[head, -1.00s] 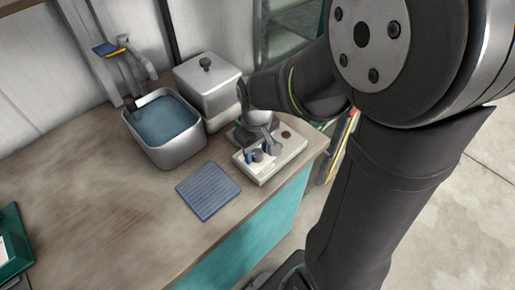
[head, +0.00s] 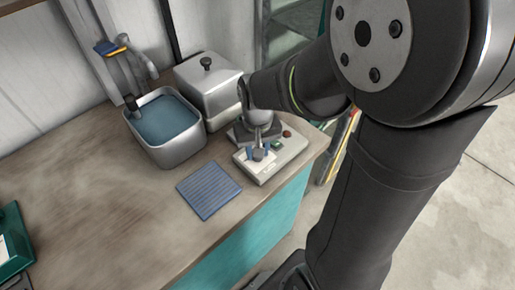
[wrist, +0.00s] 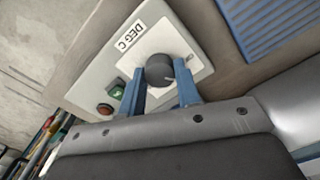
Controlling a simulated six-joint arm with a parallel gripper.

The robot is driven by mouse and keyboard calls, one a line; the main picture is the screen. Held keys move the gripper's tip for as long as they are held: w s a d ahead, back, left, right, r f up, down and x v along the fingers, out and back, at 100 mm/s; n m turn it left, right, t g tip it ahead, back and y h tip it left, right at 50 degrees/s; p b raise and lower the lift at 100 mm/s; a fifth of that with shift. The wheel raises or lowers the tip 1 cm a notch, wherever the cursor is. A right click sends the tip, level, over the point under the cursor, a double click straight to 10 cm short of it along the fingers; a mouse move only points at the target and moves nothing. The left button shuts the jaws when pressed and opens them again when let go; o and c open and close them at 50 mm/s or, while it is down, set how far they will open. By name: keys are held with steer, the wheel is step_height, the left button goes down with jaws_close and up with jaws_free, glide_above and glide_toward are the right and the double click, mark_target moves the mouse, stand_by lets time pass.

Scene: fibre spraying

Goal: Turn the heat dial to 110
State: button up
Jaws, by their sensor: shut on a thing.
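The control box (head: 285,160) is pale grey and lies near the right end of the bench. In the wrist view its panel (wrist: 97,76) carries a "DEG C" label (wrist: 131,34). The heat dial (wrist: 160,70) is a dark round knob with a pale pointer mark, on a white plate (wrist: 190,50). Its scale numbers cannot be read. My gripper (wrist: 160,84) has blue fingers on both sides of the dial, shut on it. It also shows in the head view (head: 258,153), pointing down at the box.
A green button (wrist: 117,92) and a red button (wrist: 105,109) sit beside the dial. A blue ribbed mat (head: 208,190) lies in front of the box. A metal basin of water (head: 165,128) and a lidded metal box (head: 208,85) stand behind.

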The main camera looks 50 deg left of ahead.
steer(key=m, duration=0.5)
steer(key=shift+m, duration=0.3)
steer(key=m, duration=0.5)
steer(key=shift+m, duration=0.3)
steer(key=o, duration=1)
step_height(320, 180, up, 17)
steer(key=shift+r, duration=0.2)
stand_by(0.3)
